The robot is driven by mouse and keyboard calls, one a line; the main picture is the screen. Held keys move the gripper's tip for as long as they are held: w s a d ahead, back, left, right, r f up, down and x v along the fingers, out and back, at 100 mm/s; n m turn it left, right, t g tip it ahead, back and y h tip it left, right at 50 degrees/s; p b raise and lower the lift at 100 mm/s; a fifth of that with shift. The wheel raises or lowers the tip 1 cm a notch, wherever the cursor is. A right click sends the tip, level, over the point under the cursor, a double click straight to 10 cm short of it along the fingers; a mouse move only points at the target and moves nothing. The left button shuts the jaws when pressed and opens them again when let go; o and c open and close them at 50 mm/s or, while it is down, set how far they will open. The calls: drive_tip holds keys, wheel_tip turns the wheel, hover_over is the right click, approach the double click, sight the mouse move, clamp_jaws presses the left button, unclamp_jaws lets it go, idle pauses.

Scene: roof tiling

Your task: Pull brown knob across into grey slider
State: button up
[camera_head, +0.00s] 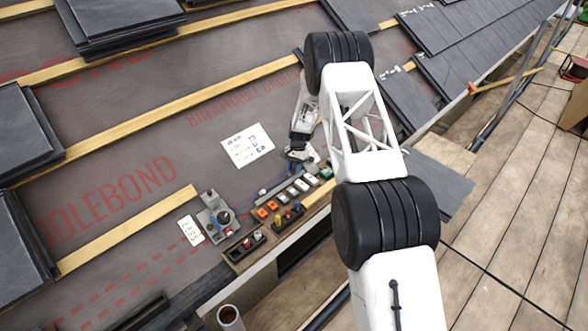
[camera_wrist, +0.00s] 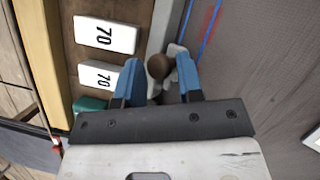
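The brown knob (camera_wrist: 158,66) is a round, dark ball in the wrist view, just ahead of and between my two blue fingertips, nearer the left one. A light grey piece (camera_wrist: 177,50), which looks like the grey slider, sits right beside the knob and is partly hidden by it and the right finger. My gripper (camera_wrist: 161,76) is open, with a clear gap between its fingers. Whether a finger touches the knob I cannot tell. In the head view my gripper (camera_head: 297,155) is low over the far end of the control board, and the knob cannot be made out there.
White blocks marked 70 (camera_wrist: 107,35) and a green piece (camera_wrist: 90,104) lie left of my fingers. The board (camera_head: 240,252) carries orange and white blocks. A grey joystick unit (camera_head: 216,216), paper sheet (camera_head: 248,145) and mug (camera_head: 230,317) are nearby. Bare membrane lies right in the wrist view.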

drive_tip(key=shift+f, duration=0.1)
clamp_jaws()
drive_tip(key=shift+w+d, duration=1.7)
drive_tip(key=shift+d, duration=0.05)
drive_tip(key=shift+o, duration=2.2)
unclamp_jaws()
drive_tip(key=shift+d, duration=0.1)
drive_tip(key=shift+v, duration=3.95)
wheel_tip(320, 180, up, 10)
drive_tip(key=s+d, duration=0.1)
drive_tip(key=shift+s+d, duration=0.25)
